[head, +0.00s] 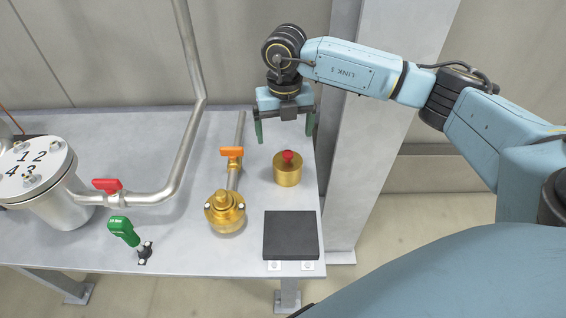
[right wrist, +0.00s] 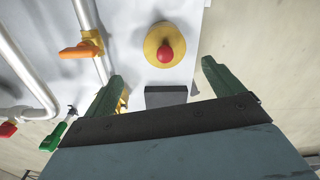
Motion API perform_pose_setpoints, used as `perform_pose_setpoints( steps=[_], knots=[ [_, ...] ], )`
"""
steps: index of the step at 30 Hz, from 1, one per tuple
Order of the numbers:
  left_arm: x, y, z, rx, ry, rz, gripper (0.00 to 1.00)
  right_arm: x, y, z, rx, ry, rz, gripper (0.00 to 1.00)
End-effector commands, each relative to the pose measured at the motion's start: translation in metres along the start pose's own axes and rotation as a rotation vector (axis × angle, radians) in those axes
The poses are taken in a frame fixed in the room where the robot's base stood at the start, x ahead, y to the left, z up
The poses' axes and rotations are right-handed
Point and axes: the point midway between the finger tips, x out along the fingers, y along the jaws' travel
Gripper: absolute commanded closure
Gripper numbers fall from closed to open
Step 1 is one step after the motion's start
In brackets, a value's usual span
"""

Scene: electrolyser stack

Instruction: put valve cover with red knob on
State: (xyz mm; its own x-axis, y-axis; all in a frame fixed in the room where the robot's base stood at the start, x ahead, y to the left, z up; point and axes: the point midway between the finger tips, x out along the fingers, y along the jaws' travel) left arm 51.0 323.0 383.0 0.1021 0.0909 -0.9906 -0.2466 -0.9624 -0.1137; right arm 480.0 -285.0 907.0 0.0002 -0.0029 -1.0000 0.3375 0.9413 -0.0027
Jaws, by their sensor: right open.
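The valve cover (head: 287,174) is a short brass cylinder with a red knob (head: 288,156) on top. It stands upright on the grey table near its right edge. In the right wrist view the cover (right wrist: 150,47) and its knob (right wrist: 165,55) show beyond the fingertips, between their lines. My right gripper (head: 285,134) is open and empty, above and behind the cover, with green fingers apart on either side. A brass valve body (head: 224,212) with bolts on its flange stands on the table to the left of the cover. My left gripper is not in view.
A black square pad (head: 291,236) lies at the table's front right. An orange-handled valve (head: 232,153) sits on a pipe behind the brass body. A red-handled pipe (head: 108,186), green-handled tool (head: 124,231) and numbered vessel (head: 60,205) stand left. A grey column (head: 372,140) rises beside the table's right edge.

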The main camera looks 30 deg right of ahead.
Motion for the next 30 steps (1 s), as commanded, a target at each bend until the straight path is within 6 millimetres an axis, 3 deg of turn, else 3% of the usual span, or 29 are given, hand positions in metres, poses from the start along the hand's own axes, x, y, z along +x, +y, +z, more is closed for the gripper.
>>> perform_pose_setpoints(
  steps=[2,9,17,25,30],
  knots=[
    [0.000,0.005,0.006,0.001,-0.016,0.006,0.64,0.016,-0.001,-0.001,0.001,0.004,-0.006,0.07],
    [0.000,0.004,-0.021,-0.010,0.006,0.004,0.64,0.061,0.000,-0.002,-0.003,0.005,-0.001,0.07],
    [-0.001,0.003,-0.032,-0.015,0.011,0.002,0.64,0.081,-0.001,-0.002,-0.003,0.003,0.000,0.07],
    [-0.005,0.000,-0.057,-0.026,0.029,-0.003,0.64,0.120,-0.007,-0.003,-0.004,0.005,0.001,0.07],
    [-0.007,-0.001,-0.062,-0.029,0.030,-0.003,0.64,0.127,-0.007,-0.002,-0.003,0.002,0.002,0.07]
  ],
)
